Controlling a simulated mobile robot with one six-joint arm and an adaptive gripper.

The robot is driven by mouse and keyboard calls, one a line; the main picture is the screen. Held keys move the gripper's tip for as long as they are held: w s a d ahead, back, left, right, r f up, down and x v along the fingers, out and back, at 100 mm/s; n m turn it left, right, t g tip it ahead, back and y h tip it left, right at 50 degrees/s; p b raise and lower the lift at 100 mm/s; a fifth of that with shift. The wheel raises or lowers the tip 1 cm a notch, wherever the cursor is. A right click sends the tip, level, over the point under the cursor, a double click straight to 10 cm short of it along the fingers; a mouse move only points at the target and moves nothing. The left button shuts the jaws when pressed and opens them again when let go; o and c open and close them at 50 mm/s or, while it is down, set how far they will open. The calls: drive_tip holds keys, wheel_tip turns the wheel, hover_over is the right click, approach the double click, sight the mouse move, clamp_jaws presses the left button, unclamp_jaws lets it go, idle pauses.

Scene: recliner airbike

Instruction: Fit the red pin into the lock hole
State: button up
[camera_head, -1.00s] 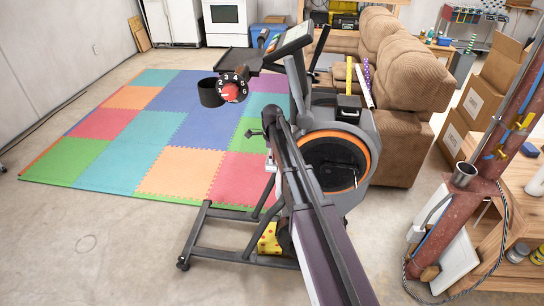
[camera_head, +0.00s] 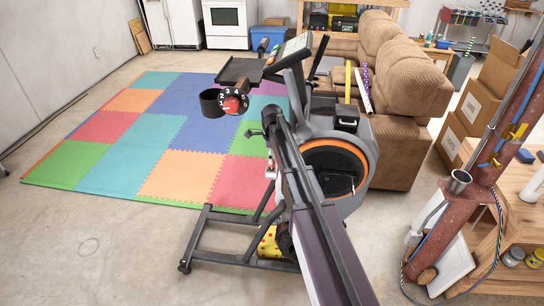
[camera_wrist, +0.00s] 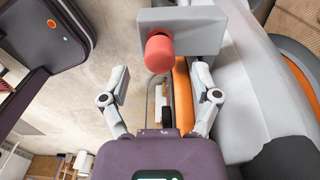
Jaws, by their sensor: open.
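In the wrist view, the red pin (camera_wrist: 159,54) is a short rounded red cylinder standing out from a grey rectangular block (camera_wrist: 195,29). My gripper (camera_wrist: 160,80) is open and empty, with its two grey fingers spread to either side and just short of the pin. The fingers do not touch the pin. I cannot make out the lock hole in either view. In the head view, the exercise machine (camera_head: 318,128) stands in the middle. My gripper cannot be told apart clearly there.
A numbered dial with a red centre (camera_head: 231,104) sits beside a black cup holder (camera_head: 213,103). A brown recliner sofa (camera_head: 400,90) is behind right; a red post (camera_head: 480,200) stands at the right. Coloured floor mats (camera_head: 120,150) and bare concrete lie left.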

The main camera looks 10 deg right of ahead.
drive_tip(key=shift+r+p, duration=2.9)
drive_tip(key=shift+r, duration=0.3)
drive_tip(key=s+r+n+p, duration=0.3)
drive_tip(key=s+n, duration=0.4)
drive_tip(key=s, duration=0.2)
drive_tip(key=s+d+r+n+p, duration=0.1)
drive_tip(key=s+r+n+p, duration=0.2)
drive_tip(key=s+n, duration=0.4)
drive_tip(key=s+r+n+p, duration=0.3)
drive_tip(key=s+n, duration=0.4)
drive_tip(key=s, duration=0.6)
drive_tip(key=shift+d+r+n+p, duration=0.25)
drive_tip(key=shift+r+n+p, duration=0.05)
